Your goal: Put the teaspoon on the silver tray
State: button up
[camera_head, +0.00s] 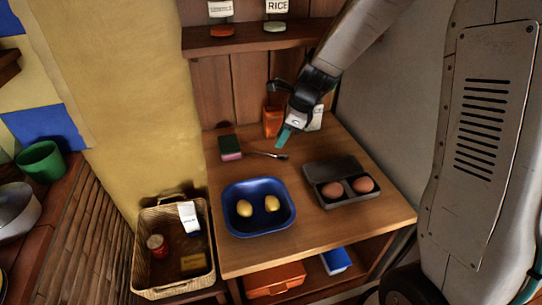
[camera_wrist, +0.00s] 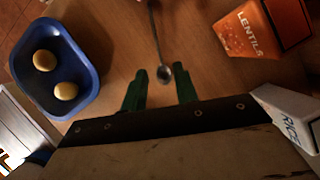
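The teaspoon (camera_head: 281,157) lies on the wooden table, its handle towards the green-and-pink sponge. In the wrist view the spoon's bowl (camera_wrist: 165,74) shows between my fingertips and its handle runs up out of the frame. My gripper (camera_head: 287,138) is above the table close to the bowl end. In the wrist view my gripper (camera_wrist: 160,88) has its two green fingers spread apart with nothing held. I cannot tell its exact height above the spoon. I see no tray that is clearly silver; a blue tray (camera_head: 234,223) holds two yellow items.
A dark grey open box (camera_head: 323,172) holds two brown eggs. The sponge (camera_head: 230,148) lies at the back left. An orange lentils box (camera_wrist: 262,27) and a white rice box (camera_wrist: 289,122) stand near my gripper. A wicker basket (camera_head: 146,270) stands left of the table.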

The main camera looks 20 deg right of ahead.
aim_at(271, 154)
jog(key=x, duration=0.6)
grip_shut()
